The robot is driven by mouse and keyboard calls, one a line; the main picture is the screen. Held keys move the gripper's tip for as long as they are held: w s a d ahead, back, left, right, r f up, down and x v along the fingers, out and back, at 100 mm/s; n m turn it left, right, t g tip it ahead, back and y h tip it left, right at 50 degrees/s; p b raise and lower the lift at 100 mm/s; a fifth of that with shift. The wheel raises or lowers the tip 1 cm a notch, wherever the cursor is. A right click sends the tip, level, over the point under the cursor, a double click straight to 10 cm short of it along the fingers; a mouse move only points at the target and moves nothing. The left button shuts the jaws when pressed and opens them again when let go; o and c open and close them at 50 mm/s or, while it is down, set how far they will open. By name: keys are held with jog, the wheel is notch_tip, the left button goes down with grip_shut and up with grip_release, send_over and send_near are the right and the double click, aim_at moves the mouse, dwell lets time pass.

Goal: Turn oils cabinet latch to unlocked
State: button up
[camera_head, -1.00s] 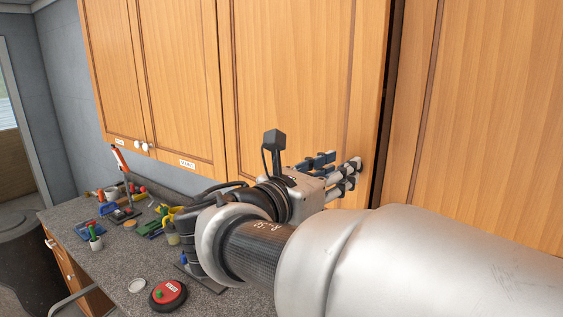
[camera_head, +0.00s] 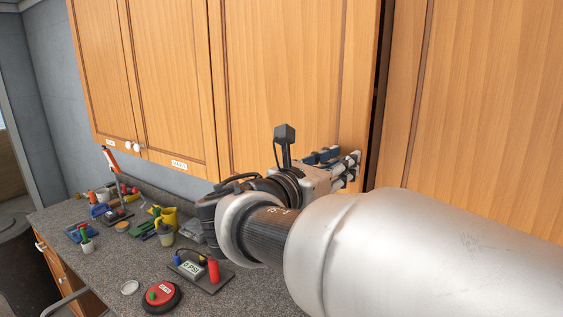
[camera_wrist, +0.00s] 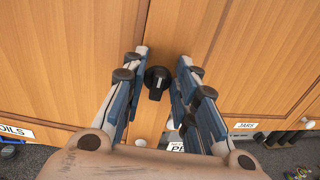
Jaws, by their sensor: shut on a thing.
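The oils cabinet latch is a round black knob (camera_wrist: 157,80) with a pale mark, on a wooden cabinet door near its edge. In the wrist view my gripper (camera_wrist: 163,58) has one finger on each side of the knob and is shut on it. In the head view my gripper (camera_head: 350,163) is against the cabinet front, beside the dark gap between cabinets, and hides the latch. The OILS label (camera_wrist: 15,131) is on the lower left door in the wrist view.
Wooden upper cabinets (camera_head: 285,70) hang over a grey speckled counter (camera_head: 105,268). On it are a red round gauge (camera_head: 161,296), a board with a red cylinder (camera_head: 213,270), a yellow can (camera_head: 167,215) and several small tools. A JARS label (camera_wrist: 246,126) is at right.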

jog(key=shift+m+b, duration=0.4)
jog(key=shift+c, duration=0.3)
jog(key=m+b, duration=0.5)
jog(key=f+m+b, duration=0.1)
jog(key=m+b, duration=0.5)
jog(key=s+m+b, duration=0.1)
jog(key=m+b, duration=0.4)
jog(key=b, duration=0.1)
jog(key=shift+d+f+m, duration=0.15)
jog(key=shift+d+m, duration=0.25)
jog(key=shift+m, duration=0.3)
jog(key=o, duration=0.7)
